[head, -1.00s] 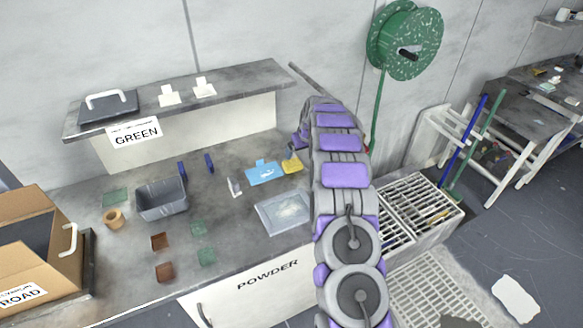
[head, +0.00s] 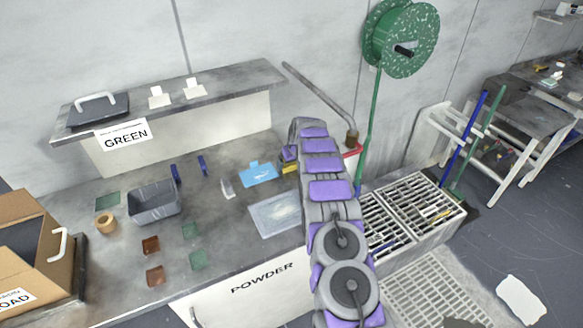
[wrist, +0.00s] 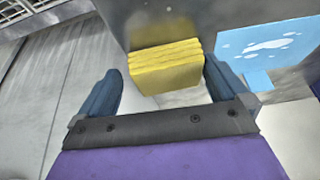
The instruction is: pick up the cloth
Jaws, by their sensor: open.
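The cloth looks like a yellow folded stack with several layers (wrist: 165,68). In the wrist view it lies between and just beyond my two blue-grey fingertips. My gripper (wrist: 163,72) is open, with a finger on either side of the cloth; I cannot tell if either touches it. In the head view a part of the yellow cloth (head: 290,168) shows on the worktop beside my gripper (head: 288,156), and my arm partly hides it.
A blue sheet with a tab (head: 258,174) lies just left of the cloth, and a pale flat tray (head: 272,216) lies in front. A grey bin (head: 154,205) stands further left. A slatted grate (head: 412,208) is on the right. A pipe (head: 318,98) stands behind.

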